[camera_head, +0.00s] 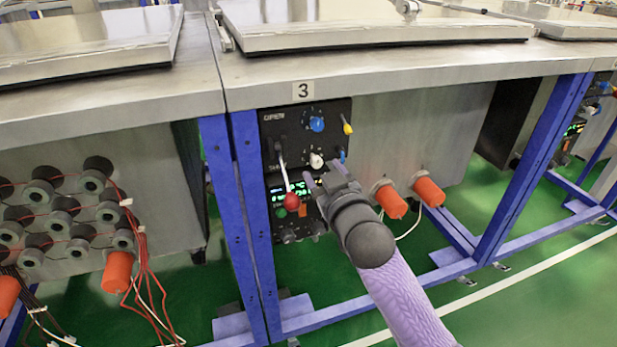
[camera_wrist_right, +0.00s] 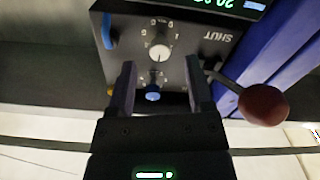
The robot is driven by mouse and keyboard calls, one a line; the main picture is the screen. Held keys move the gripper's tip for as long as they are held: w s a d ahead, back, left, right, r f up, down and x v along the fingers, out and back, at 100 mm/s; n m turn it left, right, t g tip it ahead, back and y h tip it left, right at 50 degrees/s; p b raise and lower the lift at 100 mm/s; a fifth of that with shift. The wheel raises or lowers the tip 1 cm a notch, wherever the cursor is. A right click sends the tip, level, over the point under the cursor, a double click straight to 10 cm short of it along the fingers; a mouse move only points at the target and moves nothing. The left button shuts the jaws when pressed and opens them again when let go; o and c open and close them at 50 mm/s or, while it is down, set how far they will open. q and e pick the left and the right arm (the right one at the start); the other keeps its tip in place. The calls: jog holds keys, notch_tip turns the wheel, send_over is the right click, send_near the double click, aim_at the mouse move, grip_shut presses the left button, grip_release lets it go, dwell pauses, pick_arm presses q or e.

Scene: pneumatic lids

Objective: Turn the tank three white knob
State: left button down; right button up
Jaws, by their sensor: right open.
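The tank three panel (camera_head: 283,140) is a black control box under the bench marked 3. Its white knob (camera_head: 316,160) sits below a blue knob (camera_head: 317,124). My right gripper (camera_head: 325,174) is in front of the panel, just below and to the right of the white knob. In the right wrist view the panel appears upside down, and the white knob (camera_wrist_right: 159,53) shows between and just beyond the tips of the open fingers (camera_wrist_right: 160,66). Neither finger visibly touches it. The blue knob (camera_wrist_right: 152,96) shows lower between the fingers. My left gripper is not in view.
A lever with a red ball (camera_head: 291,200) hangs left of the gripper; the ball is close beside the right finger in the wrist view (camera_wrist_right: 263,104). A yellow-tipped toggle (camera_head: 347,127) and orange fittings (camera_head: 391,201) are to the right. A blue frame post (camera_head: 250,200) stands left.

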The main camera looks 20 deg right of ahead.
aim_at(318, 164)
jog(key=w, duration=0.1)
jog(key=w+b, duration=0.1)
jog(key=shift+w+f, duration=0.25)
jog(key=shift+w, duration=0.05)
jog(key=shift+w+r, duration=0.25)
jog(key=shift+w, duration=0.1)
grip_shut()
